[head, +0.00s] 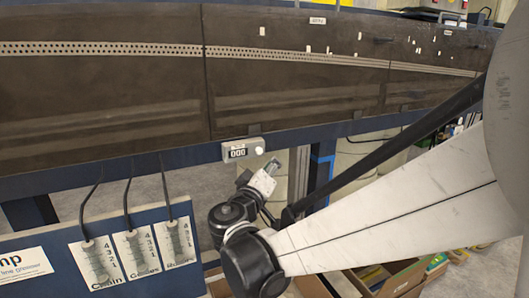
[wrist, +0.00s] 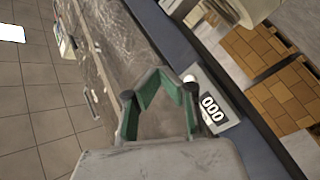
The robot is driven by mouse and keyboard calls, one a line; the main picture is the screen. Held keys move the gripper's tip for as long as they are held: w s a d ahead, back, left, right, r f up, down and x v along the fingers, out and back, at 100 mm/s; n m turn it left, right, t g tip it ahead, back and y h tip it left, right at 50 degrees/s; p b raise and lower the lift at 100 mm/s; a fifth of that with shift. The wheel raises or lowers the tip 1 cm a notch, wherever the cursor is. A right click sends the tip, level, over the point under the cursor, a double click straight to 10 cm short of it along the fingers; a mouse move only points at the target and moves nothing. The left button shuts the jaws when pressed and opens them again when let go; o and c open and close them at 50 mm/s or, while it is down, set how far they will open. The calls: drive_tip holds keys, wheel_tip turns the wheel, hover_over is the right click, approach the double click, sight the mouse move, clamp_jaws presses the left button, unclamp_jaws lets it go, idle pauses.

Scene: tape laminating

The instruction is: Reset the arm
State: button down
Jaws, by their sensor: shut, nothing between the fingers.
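My gripper (head: 272,165) is in the lower middle of the head view, at the end of my arm, just below and right of a small grey counter box (head: 238,152). In the wrist view my gripper (wrist: 158,72) shows green-lined fingers bent inward, with their tips together and nothing held. There the counter box (wrist: 210,108), reading 000, lies just right of the fingers. The picture does not settle whether they touch. My white arm link hides part of the right side of the head view.
A long dark panel (head: 290,85) with a perforated strip runs across the back. Its blue edge beam (head: 185,157) lies close to my gripper. A blue board (head: 60,245) with several hanging tags stands at lower left. Open cardboard boxes (head: 400,280) are below my arm.

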drive_tip(key=s+d+f+m+g+p, duration=0.1)
drive_tip(key=s+d+m+g, duration=0.15)
drive_tip(key=s+d, duration=0.4)
drive_tip(key=s+d+m+g+p, duration=0.1)
drive_tip(key=s+d+g+p, duration=0.2)
drive_tip(key=d, duration=0.7)
drive_tip(key=s+d+f+m+g+y+p, duration=0.1)
drive_tip(key=s+g+y, duration=0.1)
drive_tip(key=s, duration=0.7)
drive_tip(key=s+d+f+m+g+y+p, duration=0.1)
drive_tip(key=s+f+g+y, duration=0.1)
drive_tip(key=s, duration=0.8)
drive_tip(key=shift+d+g+y, duration=0.15)
drive_tip(key=shift+g+y, duration=0.3)
drive_tip(key=shift+y, duration=0.75)
drive_tip(key=shift+f, duration=0.1)
